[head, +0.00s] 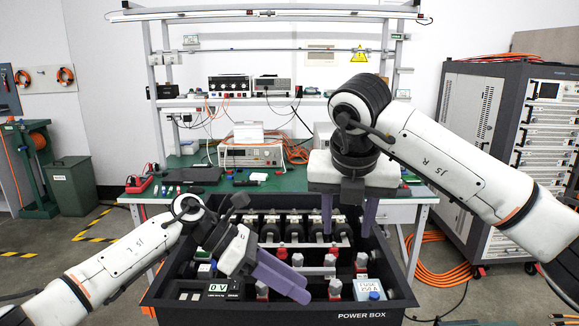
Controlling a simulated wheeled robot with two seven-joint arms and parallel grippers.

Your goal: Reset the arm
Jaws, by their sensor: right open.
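My left arm comes in from the lower left. Its gripper (285,280), with purple fingers, points down to the right over the left-middle part of the black power box (350,318). The fingers appear close together, and their angle hides whether there is a gap. My right arm comes in from the right. Its gripper (348,225) is open and empty, its two purple fingers pointing down with a clear gap, above the back right part of the box.
The power box holds red and grey terminals, a voltage display (217,288) and a fuse block (368,289). Behind it is a green workbench (290,183) with instruments and cables. A dark equipment rack (480,110) stands at the right, with orange cables on the floor.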

